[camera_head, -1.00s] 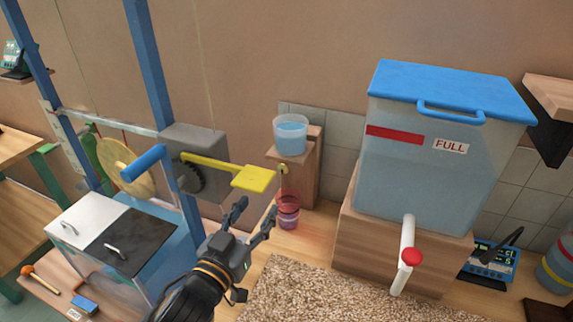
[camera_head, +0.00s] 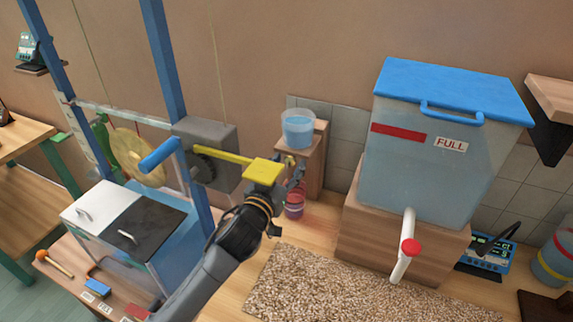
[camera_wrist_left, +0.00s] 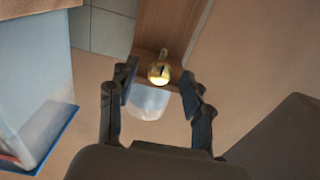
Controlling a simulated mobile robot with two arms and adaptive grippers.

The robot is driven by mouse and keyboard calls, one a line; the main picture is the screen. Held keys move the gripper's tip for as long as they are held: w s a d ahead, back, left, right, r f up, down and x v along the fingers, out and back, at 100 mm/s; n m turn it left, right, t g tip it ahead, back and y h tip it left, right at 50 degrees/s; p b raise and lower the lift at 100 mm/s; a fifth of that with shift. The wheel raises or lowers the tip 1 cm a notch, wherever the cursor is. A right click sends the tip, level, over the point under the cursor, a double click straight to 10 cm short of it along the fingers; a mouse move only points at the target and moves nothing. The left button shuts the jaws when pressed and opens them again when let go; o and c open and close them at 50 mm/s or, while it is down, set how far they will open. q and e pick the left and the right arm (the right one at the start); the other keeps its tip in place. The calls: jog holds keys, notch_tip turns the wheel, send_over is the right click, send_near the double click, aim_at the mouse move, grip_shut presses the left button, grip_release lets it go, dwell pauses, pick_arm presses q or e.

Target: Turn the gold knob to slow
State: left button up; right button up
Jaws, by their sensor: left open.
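The gold knob (camera_wrist_left: 159,72) is on the front of a small wooden stand (camera_head: 314,165), below a clear cup of water (camera_head: 298,130). In the left wrist view the knob shows between the two fingers of my left gripper (camera_wrist_left: 161,90), which are apart on either side of it. I cannot tell whether a finger touches it. In the head view my left gripper (camera_head: 289,178) is at the stand, its fingers partly hidden by a yellow paddle (camera_head: 263,172). The knob is mostly covered there. Any slow marking is too small to read. My right gripper is out of view.
The yellow paddle on a grey box (camera_head: 217,135) hangs close above my left gripper. A pink cup (camera_head: 294,205) stands just below it. A gravelly mat (camera_head: 300,285) lies in front.

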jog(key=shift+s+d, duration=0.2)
pick_arm(q)
jog(key=shift+c, duration=0.8)
grip_shut()
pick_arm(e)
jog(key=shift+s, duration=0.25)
